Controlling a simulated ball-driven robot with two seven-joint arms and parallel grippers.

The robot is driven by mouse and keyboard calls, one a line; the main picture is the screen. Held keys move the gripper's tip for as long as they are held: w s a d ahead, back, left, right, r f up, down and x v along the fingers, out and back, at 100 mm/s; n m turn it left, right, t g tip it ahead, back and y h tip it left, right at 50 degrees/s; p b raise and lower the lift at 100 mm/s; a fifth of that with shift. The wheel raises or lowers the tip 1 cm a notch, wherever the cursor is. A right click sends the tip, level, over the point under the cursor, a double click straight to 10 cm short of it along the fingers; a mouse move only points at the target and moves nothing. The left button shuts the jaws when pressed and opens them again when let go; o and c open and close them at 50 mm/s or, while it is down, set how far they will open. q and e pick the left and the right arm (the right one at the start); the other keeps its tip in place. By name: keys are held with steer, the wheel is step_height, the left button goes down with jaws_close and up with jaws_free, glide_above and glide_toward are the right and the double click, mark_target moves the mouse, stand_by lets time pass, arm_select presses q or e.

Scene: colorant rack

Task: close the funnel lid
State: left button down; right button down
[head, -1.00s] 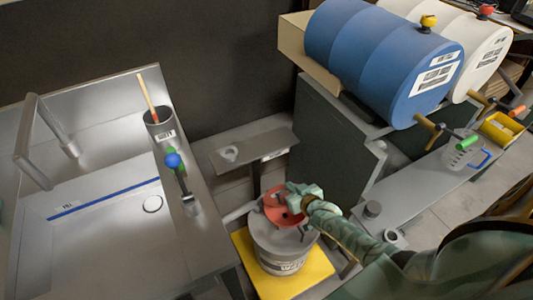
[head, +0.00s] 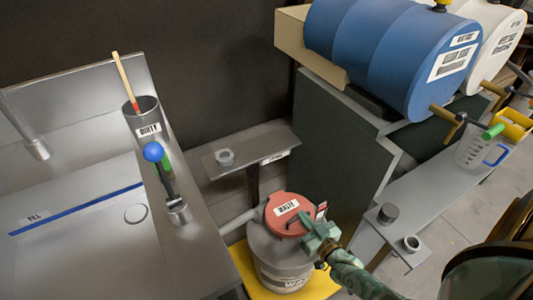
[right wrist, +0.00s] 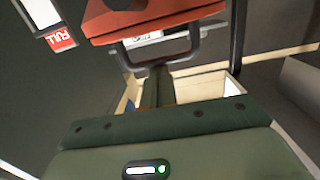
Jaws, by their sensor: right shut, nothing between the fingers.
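The red funnel lid (head: 284,205) has a white label facing up. It lies over the funnel on top of the grey waste bucket (head: 283,262), and the funnel's bowl is hidden. I cannot tell whether the lid is fully seated. My right gripper (head: 314,234) is shut and empty at the lid's near right edge; whether it touches cannot be told. In the right wrist view, red funnel parts (right wrist: 150,22) and a dark looped handle are just beyond the gripper's fingers (right wrist: 158,88). My left gripper is not in view.
The bucket stands on a yellow base (head: 250,272). A steel sink counter (head: 205,255) is on the left, with a dirty-tool cup (head: 147,125). A grey shelf (head: 262,147) is behind. The blue drum (head: 385,50) and a side shelf (head: 440,178) are on the right.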

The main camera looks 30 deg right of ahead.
steer(key=shift+s+f, duration=0.2)
steer(key=shift+f, duration=0.2)
